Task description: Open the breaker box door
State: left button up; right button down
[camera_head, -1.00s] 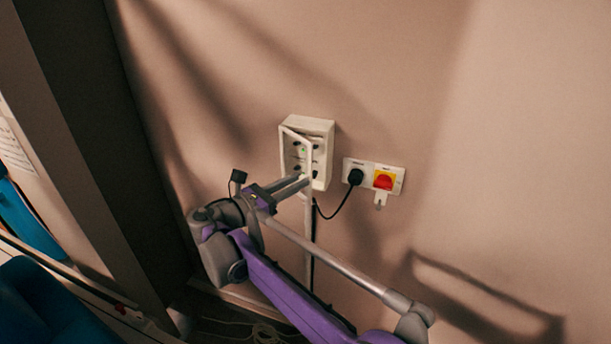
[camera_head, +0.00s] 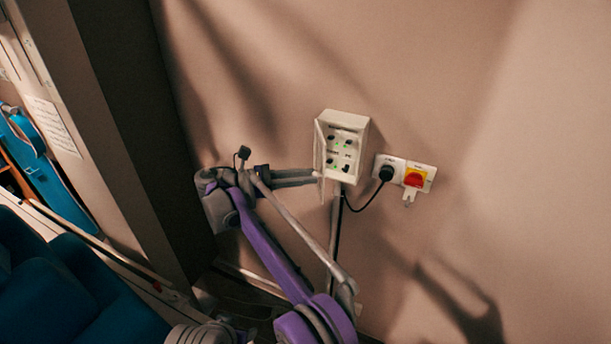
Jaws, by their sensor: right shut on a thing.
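The white breaker box (camera_head: 364,132) is on the wall near the middle of the view. Its door (camera_head: 319,150) is hinged on the left and stands swung well out, seen almost edge-on. The panel inside shows black switches or knobs and small green lights. My left gripper is not in view.
A socket plate with a black plug (camera_head: 387,173) and a red-and-yellow rotary switch (camera_head: 414,179) is right of the box. A black cable hangs from the plug. A dark pillar and blue seating are at the left. The wall at the right is bare.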

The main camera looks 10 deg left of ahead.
dwell(0.3)
jog(key=c, duration=0.7)
grip_release()
jog(key=shift+c, duration=0.2)
jog(key=shift+d, duration=0.1)
